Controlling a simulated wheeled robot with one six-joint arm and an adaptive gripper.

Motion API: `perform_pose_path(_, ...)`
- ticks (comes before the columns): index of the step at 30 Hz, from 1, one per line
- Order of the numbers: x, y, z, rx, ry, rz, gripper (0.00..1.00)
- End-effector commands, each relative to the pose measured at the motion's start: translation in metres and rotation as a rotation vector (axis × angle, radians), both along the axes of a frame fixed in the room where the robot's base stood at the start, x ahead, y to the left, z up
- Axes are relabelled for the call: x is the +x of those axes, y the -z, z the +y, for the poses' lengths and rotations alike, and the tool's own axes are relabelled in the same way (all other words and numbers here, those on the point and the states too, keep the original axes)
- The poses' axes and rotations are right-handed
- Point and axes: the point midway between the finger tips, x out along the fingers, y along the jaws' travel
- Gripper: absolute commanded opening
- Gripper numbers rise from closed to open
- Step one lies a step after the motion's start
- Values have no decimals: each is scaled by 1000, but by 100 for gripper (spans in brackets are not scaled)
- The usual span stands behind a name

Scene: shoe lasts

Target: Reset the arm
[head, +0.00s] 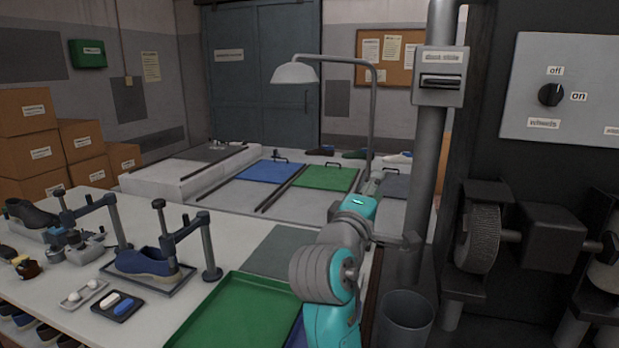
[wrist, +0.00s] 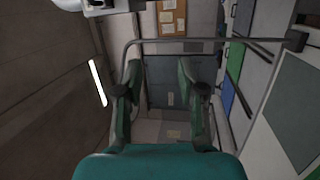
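My arm (head: 335,262), teal and grey, rises at the lower middle of the head view, beside the right edge of the white table. In the wrist view my gripper (wrist: 162,94) has its two dark green fingers spread well apart. Nothing is between them but the distant door and wall. In the head view the fingers are too small and overlapped to make out clearly. The wrist view looks across the room, tilted, with a lamp pole behind the fingers.
The white table (head: 60,262) holds a green tray (head: 225,318), a blue shoe (head: 147,262) under a clamp frame, and small trays. A lamp (head: 295,73) on a bent pole stands behind my arm. A thick column, a bin (head: 405,318) and a brush machine (head: 478,238) crowd the right.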

Motion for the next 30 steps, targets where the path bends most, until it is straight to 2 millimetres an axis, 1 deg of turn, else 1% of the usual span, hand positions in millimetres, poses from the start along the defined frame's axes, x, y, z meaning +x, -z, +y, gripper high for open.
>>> perform_pose_path(1, -1, 26, -1, 4, -24, 10, 39)
perform_pose_path(2, -1, 39, -1, 8, -40, 11, 39)
perform_pose_path(3, -3, 56, -2, 16, -61, 13, 39)
perform_pose_path(5, -6, 81, -3, 31, -92, 18, 39)
perform_pose_path(6, -9, 98, -3, 41, -112, 21, 39)
perform_pose_path(8, -15, 122, -4, 58, -142, 26, 39)
perform_pose_path(9, -19, 138, -5, 71, -163, 30, 39)
perform_pose_path(11, -27, 162, -7, 93, -191, 35, 39)
perform_pose_path(12, -32, 177, -8, 109, -211, 40, 39)
perform_pose_path(14, -42, 200, -9, 135, -239, 47, 39)
perform_pose_path(15, -49, 215, -11, 153, -257, 52, 39)
perform_pose_path(17, -60, 236, -13, 182, -282, 58, 39)
perform_pose_path(18, -68, 250, -14, 204, -299, 63, 39)
perform_pose_path(21, -90, 283, -17, 259, -340, 74, 39)
perform_pose_path(24, -115, 313, -20, 321, -375, 87, 39)
perform_pose_path(26, -131, 330, -22, 361, -394, 94, 39)
perform_pose_path(27, -142, 341, -23, 388, -406, 100, 39)
perform_pose_path(29, -159, 356, -26, 430, -423, 105, 39)
perform_pose_path(30, -171, 365, -27, 461, -433, 108, 39)
